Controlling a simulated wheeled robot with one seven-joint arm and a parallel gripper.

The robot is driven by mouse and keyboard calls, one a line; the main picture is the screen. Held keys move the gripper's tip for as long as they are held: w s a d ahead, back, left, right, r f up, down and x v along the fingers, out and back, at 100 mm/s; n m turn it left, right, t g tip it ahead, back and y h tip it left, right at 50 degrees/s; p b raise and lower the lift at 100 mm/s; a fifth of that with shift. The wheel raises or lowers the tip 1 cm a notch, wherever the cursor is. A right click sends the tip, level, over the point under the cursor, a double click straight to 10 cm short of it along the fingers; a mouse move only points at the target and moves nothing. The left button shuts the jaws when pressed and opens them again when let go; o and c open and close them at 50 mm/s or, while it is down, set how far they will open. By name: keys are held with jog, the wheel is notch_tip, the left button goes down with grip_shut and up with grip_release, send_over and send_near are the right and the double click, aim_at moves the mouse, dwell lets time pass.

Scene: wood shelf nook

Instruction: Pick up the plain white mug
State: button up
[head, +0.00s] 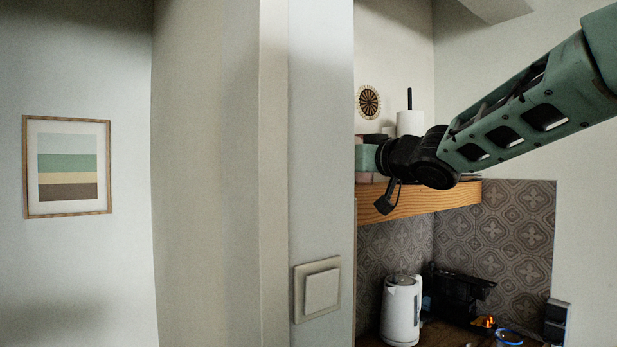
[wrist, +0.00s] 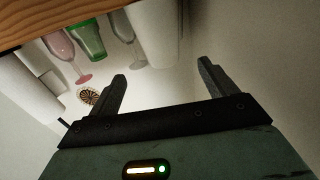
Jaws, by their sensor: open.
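No plain white mug can be made out with certainty. In the wrist view, a large plain white rounded shape (wrist: 158,32) shows at the top, just beyond the space between the fingers. I cannot tell whether it is the mug; no handle shows. A smaller pale shape (wrist: 52,82) lies at the left, also unclear. My gripper (wrist: 168,70) is open, with nothing between its fingers. In the head view its fingers are hidden behind the wall edge, and only the arm's end shows in front of the wooden shelf (head: 425,203).
The wrist view looks inverted. A pink glass (wrist: 66,55), a clear glass (wrist: 122,26) and a green tumbler (wrist: 87,40) stand on the shelf. A white roll (head: 410,122) on a black rod stands farther right. A kettle (head: 401,310) stands below. The wall edge (head: 321,150) borders the nook.

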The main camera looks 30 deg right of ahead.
jog(key=shift+w+a+f+p, duration=0.15)
jog(key=shift+w+p, duration=0.25)
jog(key=shift+w, duration=1.9)
jog(key=shift+w+f+p, duration=0.15)
jog(key=shift+w+p, duration=0.3)
jog(key=shift+w, duration=1.8)
jog(key=shift+w+a+f+p, duration=0.15)
jog(key=shift+w+p, duration=0.25)
jog(key=shift+w, duration=1.9)
jog(key=c, duration=1.3)
